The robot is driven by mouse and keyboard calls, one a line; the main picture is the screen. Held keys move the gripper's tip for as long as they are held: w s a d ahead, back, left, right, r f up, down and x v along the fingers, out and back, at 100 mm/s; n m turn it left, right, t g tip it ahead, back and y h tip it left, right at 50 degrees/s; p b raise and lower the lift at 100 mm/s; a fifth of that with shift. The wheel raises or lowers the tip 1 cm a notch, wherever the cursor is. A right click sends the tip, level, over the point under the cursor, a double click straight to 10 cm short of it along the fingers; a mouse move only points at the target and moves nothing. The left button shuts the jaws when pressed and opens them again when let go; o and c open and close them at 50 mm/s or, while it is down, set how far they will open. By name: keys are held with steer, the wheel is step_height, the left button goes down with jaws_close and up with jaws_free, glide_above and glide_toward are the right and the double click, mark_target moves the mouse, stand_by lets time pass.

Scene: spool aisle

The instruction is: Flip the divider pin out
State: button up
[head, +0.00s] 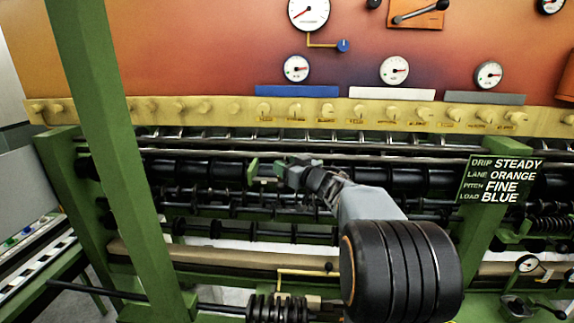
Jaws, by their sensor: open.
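My gripper (282,172) is at the end of my arm, which reaches in from the lower right to the middle of the machine. It is open, in front of the dark rollers (200,170). A small upright green piece (253,169) shows just left of the gripper; I cannot tell whether they touch. I cannot single out the divider pin. A row of knobbed yellow pegs (295,111) runs along the yellow rail (350,106) above the rollers, several with small labels. My arm hides part of the rollers and lower rail.
A green post (100,130) slants across the left foreground. A sign (501,181) at right reads DRIP STEADY, LANE ORANGE, PITCH FINE, LOAD BLUE. Round gauges (394,70) and blue, white and grey plates stand above the rail. A dark coil (276,309) lies at the bottom.

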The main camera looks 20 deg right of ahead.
jaws_close()
stand_by(0.6)
